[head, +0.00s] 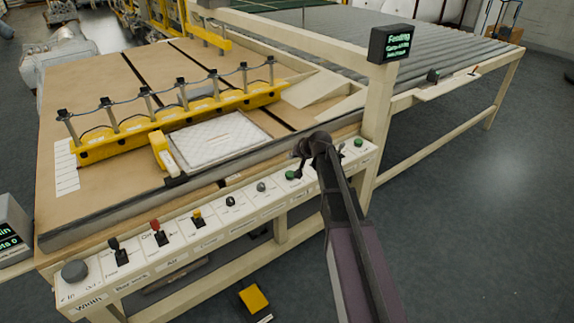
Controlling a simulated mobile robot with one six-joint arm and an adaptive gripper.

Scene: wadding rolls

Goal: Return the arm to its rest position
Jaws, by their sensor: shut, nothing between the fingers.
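My gripper (301,150) is at the end of my dark arm (343,205), which reaches up from the bottom right. The gripper is small and dark in the head view. It is shut and empty, above the right part of the white control panel (140,273) on the machine's front edge. A green button (291,175) shows just below and left of it, and another green button (358,143) lies to its right. I cannot tell whether the gripper touches the panel. My arm hides part of the panel behind it.
The panel carries a red-topped lever (156,228), a black lever (115,247) and several knobs. A display (391,43) stands on a post right of my gripper. A yellow bar (175,122) and a white quilted pad (215,138) lie on the table. The right floor is clear.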

